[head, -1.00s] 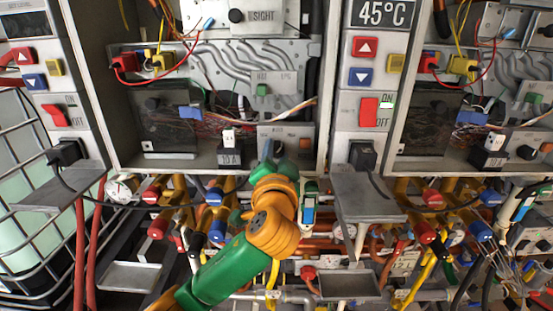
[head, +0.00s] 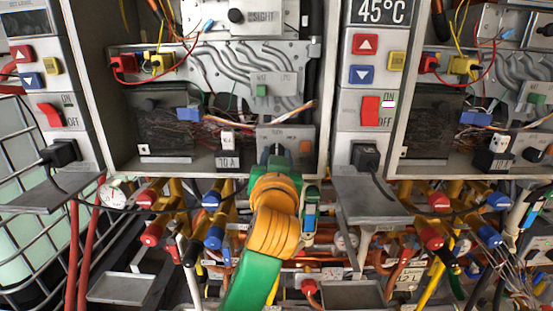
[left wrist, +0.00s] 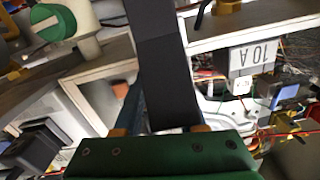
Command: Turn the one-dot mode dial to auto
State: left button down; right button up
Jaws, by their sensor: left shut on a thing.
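A grey control box (head: 297,134) with an orange button (head: 305,147) sits at the lower right of the middle open heater cabinet. My left gripper (head: 276,154) is in front of this box, its fingers pointing up at the dial's place, and is shut on what seems to be the mode dial. The dial is hidden by the gripper, and its dots and pointer setting cannot be read. My right gripper is not in view.
Right are a red switch (head: 370,108) and a small shelf (head: 368,200). Coloured pipes and valves crowd the space underneath. The neighbouring cabinet has a similar dial box (head: 528,145).

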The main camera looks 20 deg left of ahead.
pick_arm(q)
jog(key=shift+r, duration=0.2)
jog(key=c, duration=0.8)
grip_release()
jog(key=shift+o, duration=0.2)
jog(key=shift+f, duration=0.1)
jog(key=shift+s+d, duration=0.1)
jog(key=shift+s, duration=0.05)
jog(key=b+v, duration=0.3)
jog(key=v, duration=0.3)
jog(key=shift+s+d, duration=0.1)
jog(key=shift+s, duration=0.35)
jog(key=shift+w, duration=0.1)
